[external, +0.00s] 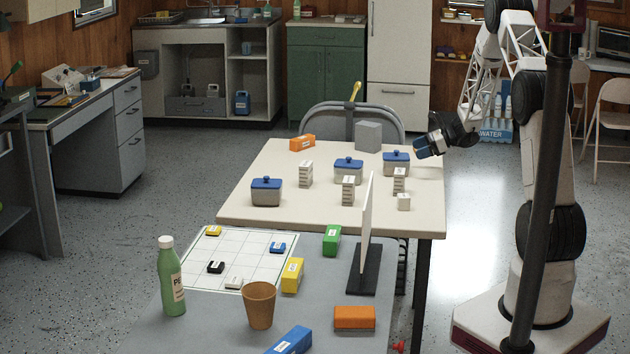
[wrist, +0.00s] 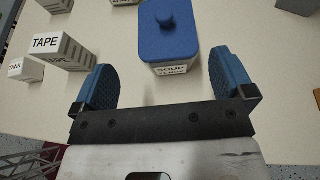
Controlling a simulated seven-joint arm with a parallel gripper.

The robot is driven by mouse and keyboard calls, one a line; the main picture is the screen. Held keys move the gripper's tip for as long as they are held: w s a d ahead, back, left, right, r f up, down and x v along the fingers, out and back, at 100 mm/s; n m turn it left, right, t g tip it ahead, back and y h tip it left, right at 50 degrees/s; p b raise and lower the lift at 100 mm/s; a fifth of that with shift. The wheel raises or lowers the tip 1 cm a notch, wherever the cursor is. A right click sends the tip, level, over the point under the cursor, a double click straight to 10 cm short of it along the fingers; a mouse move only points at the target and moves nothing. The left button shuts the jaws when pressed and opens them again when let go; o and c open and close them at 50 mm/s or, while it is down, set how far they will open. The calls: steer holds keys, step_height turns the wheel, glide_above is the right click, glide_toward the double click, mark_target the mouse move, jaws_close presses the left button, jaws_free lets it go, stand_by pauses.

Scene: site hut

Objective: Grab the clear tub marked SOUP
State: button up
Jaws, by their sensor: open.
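The tub marked SOUP (wrist: 170,40) has a blue lid with a round knob and a pale label facing me in the wrist view. It appears to be the rear right tub (external: 396,163) on the cream table in the external view; its label is too small to read there. My gripper (wrist: 162,62) is open, with blue pads on either side of the tub's near end in the picture and nothing held. In the external view my gripper (external: 425,148) hangs by the table's right edge, just right of that tub.
A white block marked TAPE (wrist: 62,50) and one marked TANK (wrist: 27,69) stand left of the tub. Two more blue-lidded tubs (external: 348,171) (external: 266,192) stand further left on the table (external: 300,222). A grey box (external: 368,136) stands behind.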

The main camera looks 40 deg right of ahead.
mark_target(404, 156)
steer(key=shift+w+d+f, duration=0.15)
steer(key=shift+d+f, duration=0.15)
steer(key=shift+d, duration=0.05)
steer(key=shift+x, duration=1.3)
steer(key=shift+x, duration=2.65)
steer(key=shift+w+d, duration=0.1)
steer(key=shift+c, duration=0.2)
steer(key=c, duration=0.9)
steer(key=shift+o, duration=0.2)
